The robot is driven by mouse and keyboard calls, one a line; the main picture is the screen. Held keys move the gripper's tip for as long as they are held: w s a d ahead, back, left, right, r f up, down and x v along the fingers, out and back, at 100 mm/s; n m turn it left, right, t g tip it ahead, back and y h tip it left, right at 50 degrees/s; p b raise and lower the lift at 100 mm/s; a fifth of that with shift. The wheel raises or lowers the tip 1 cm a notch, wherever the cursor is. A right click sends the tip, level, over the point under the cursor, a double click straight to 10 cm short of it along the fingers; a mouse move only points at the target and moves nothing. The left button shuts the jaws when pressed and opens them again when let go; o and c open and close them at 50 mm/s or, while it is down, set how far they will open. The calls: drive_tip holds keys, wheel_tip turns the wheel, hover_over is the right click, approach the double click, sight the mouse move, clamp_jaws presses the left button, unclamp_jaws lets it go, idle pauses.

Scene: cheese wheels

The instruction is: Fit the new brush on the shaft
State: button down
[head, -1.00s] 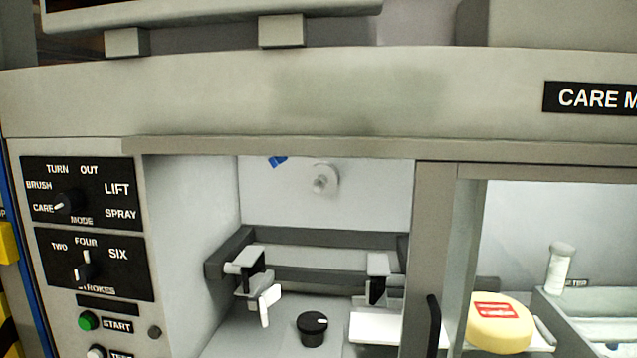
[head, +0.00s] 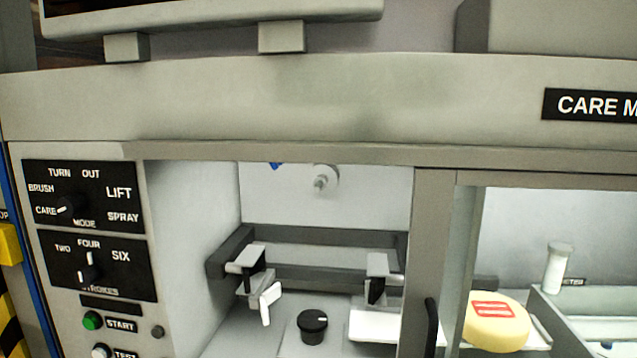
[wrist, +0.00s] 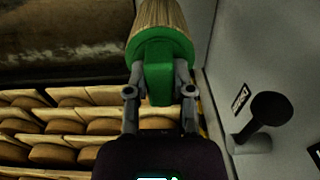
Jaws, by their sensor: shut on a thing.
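The new brush (wrist: 160,55) shows in the wrist view, with a green body and pale tan bristles pointing up in the picture. My gripper (wrist: 160,82) is shut on its green block, with one finger on each side. In the head view the shaft (head: 321,183) is a small grey stub on a round hub on the back wall of the machine's open bay. It stands bare. The brush and my gripper are not in the head view.
The bay holds a black knob (head: 313,325), two clamp-like brackets and a dark rail (head: 320,240). A yellow cheese wheel (head: 497,322) sits right of the divider post (head: 433,230). In the wrist view, shelves of cheese (wrist: 50,125) lie left and a grey panel with a black knob (wrist: 270,108) is close at right.

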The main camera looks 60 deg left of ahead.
drive_tip(key=shift+r, duration=0.2)
idle(0.4)
drive_tip(key=shift+r+p, duration=1.4)
drive_tip(key=shift+p, duration=0.15)
drive_tip(key=shift+r, duration=0.15)
wheel_tip(320, 180, up, 27)
drive_tip(key=p, duration=2.7)
drive_tip(key=shift+f, duration=0.2)
